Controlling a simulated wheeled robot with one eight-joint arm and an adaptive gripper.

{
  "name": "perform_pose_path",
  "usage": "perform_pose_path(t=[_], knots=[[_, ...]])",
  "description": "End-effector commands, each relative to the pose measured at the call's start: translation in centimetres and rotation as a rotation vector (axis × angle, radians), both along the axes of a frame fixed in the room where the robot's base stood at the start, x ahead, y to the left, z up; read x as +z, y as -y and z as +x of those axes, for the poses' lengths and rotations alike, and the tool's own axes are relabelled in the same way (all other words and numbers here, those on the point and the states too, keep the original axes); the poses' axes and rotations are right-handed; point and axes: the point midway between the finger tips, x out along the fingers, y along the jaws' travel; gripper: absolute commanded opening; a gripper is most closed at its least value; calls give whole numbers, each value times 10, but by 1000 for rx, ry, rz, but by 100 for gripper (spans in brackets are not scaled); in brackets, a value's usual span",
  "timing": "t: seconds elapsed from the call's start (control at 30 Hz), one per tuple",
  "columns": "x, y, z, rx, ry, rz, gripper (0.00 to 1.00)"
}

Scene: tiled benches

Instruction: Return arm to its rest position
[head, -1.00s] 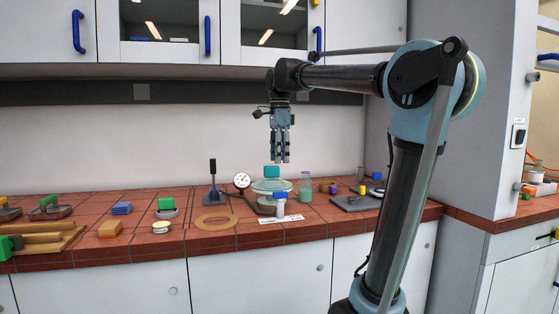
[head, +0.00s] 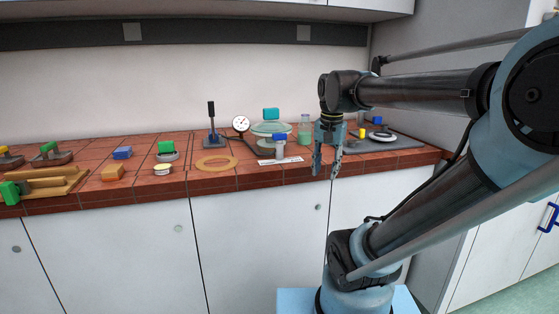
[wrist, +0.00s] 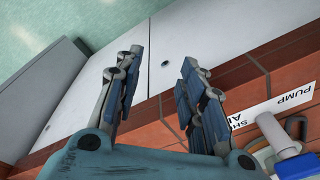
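My gripper (head: 327,172) hangs pointing down at the front edge of the red tiled bench (head: 250,184), right of the middle in the head view. In the wrist view my gripper (wrist: 162,72) has its two fingers apart, with nothing between them. Behind the fingers there are white cabinet fronts and the bench edge.
A tan ring (head: 217,163) lies left. Cabinet fronts (head: 255,245) are below.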

Motion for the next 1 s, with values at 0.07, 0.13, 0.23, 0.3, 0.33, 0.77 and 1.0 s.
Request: perform_pose_path(t=[0.07,0.13,0.23,0.3,0.33,0.77,1.0], knots=[[-31,12,-20,80,14,-13,37],[-56,21,-35,159,28,-27,37],[-92,31,-56,268,46,-48,37],[-114,37,-69,336,56,-62,37],[-123,39,-74,362,61,-69,37],[-164,47,-96,494,78,-99,37],[-164,47,-96,494,78,-99,37]])
